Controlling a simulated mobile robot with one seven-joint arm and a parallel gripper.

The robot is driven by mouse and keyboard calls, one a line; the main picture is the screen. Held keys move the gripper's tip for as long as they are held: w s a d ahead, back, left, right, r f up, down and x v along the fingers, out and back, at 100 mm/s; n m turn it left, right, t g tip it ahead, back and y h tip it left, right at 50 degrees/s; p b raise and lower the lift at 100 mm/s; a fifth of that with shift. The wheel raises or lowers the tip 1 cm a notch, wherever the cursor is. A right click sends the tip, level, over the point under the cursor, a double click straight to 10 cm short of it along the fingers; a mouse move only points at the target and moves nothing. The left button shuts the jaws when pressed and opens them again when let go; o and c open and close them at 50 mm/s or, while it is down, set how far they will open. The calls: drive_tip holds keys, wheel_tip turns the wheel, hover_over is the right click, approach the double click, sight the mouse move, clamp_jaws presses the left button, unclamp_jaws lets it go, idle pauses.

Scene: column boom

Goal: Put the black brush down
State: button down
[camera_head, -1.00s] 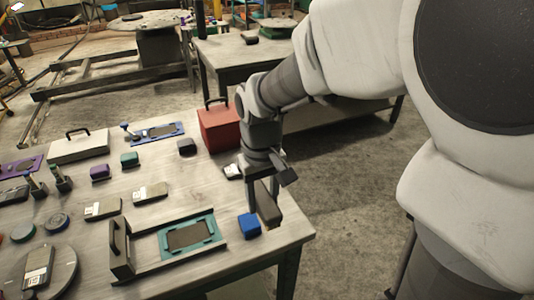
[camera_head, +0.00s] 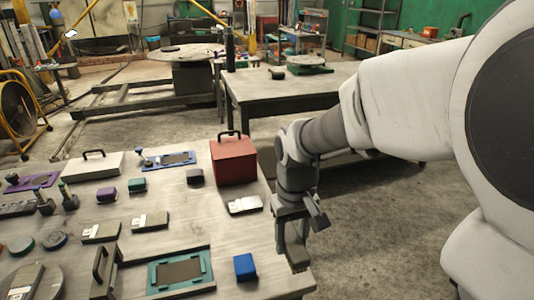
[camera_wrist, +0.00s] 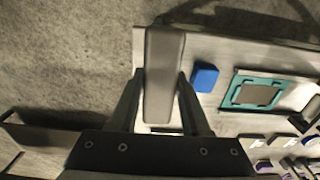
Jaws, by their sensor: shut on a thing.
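My gripper (camera_head: 292,238) is shut on a dark elongated brush (camera_wrist: 164,72). In the wrist view the brush stands out between the two fingers, its dark top facing the camera. In the head view it hangs near the right edge of the workbench (camera_head: 222,232), close to the front right corner, and a brownish lower end (camera_head: 298,264) shows under the fingers. Whether that end touches the bench top I cannot tell. The blue block (camera_head: 245,266) is left of the brush and apart from it; it also shows in the wrist view (camera_wrist: 205,77).
A teal frame (camera_head: 180,271) lies left of the blue block. A red toolbox (camera_head: 233,162) stands farther back, with a pale flat brush-like item (camera_head: 245,204) before it. Several small blocks and tools cover the left side. Bare bench lies around the blue block.

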hover_over(270, 251)
wheel_tip(270, 251, down, 5)
drive_tip(key=shift+w+f+b, duration=0.1)
drive_tip(key=shift+b, duration=0.35)
drive_tip(key=shift+f+b, duration=0.45)
drive_tip(key=shift+f, duration=1.45)
drive_tip(key=shift+f, duration=0.15)
drive_tip(key=shift+c, duration=1.8)
unclamp_jaws()
